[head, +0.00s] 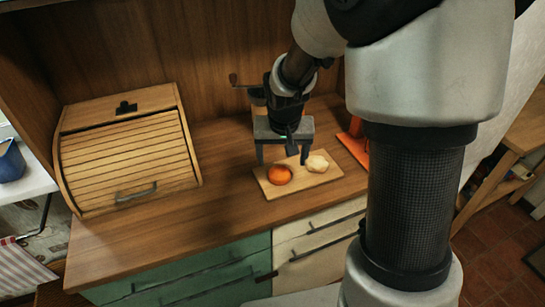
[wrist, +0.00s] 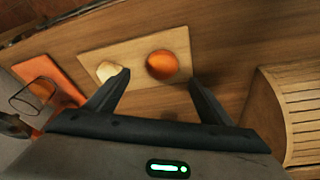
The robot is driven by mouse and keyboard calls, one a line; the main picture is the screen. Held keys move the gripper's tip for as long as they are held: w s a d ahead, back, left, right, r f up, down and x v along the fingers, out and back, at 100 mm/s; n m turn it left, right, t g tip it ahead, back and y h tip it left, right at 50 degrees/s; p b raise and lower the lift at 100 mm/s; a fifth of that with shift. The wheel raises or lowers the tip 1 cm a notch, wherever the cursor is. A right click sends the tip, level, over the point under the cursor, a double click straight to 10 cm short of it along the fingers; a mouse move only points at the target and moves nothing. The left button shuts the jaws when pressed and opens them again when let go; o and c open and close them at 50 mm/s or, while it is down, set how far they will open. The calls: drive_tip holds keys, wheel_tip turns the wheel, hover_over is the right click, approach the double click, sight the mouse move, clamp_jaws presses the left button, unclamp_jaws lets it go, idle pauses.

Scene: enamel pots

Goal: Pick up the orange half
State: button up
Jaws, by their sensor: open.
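The orange half (head: 279,175) lies on the left part of a small wooden board (head: 291,188) on the wooden counter. In the wrist view it is a round orange shape (wrist: 161,65) near the upper middle, on the same board (wrist: 135,52). My gripper (head: 283,160) is above the board, with its two fingers pointing down and spread apart. In the wrist view my gripper (wrist: 159,76) is open, and the orange half shows between and beyond the fingertips. Nothing is held. I cannot tell the exact height of the fingertips above the board.
A pale, lumpy piece (head: 317,163) lies on the board close to the right finger. A wooden bread box (head: 128,158) stands to the left. An orange-red flat item (head: 354,147) lies to the right; a glass (wrist: 35,97) shows by it. The front counter is clear.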

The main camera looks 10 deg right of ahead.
sight(280, 170)
drive_tip(key=x, duration=0.7)
drive_tip(key=shift+a+f+b, duration=0.1)
drive_tip(key=shift+a+b, duration=0.1)
drive_tip(key=shift+b, duration=0.15)
drive_tip(key=shift+c, duration=0.3)
drive_tip(key=c, duration=1.1)
